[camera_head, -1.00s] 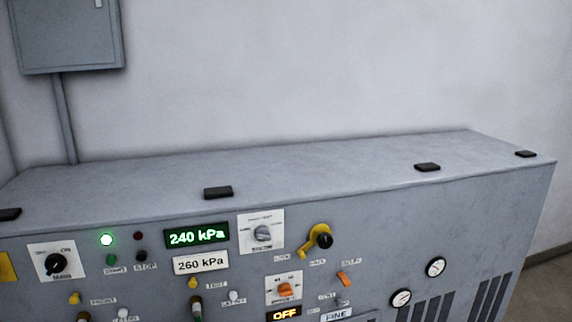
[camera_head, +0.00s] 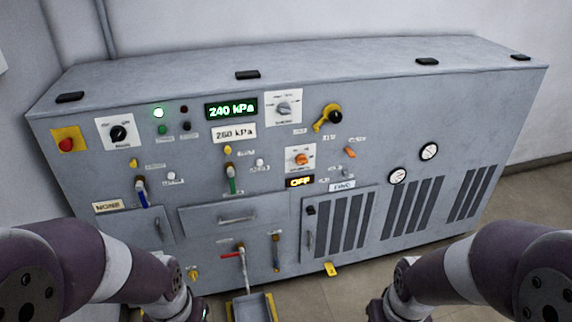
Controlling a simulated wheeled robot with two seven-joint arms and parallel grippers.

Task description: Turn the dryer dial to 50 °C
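An orange dial (camera_head: 300,159) on a white scale plate sits in the middle of the grey machine's front; I take it for the dryer dial, but its markings are too small to read. A small display (camera_head: 299,181) just below it shows OFF in yellow. My two arms come in from the lower left and lower right corners. Both grippers are hidden or below the frame, well away from the dial.
The grey machine (camera_head: 400,120) carries a green 240 kPa display (camera_head: 231,109), a 260 kPa label (camera_head: 234,132), a grey selector (camera_head: 283,108), a yellow-and-black rotary handle (camera_head: 329,118), a red button (camera_head: 67,143) and a red lever (camera_head: 232,254). Floor shows at the right.

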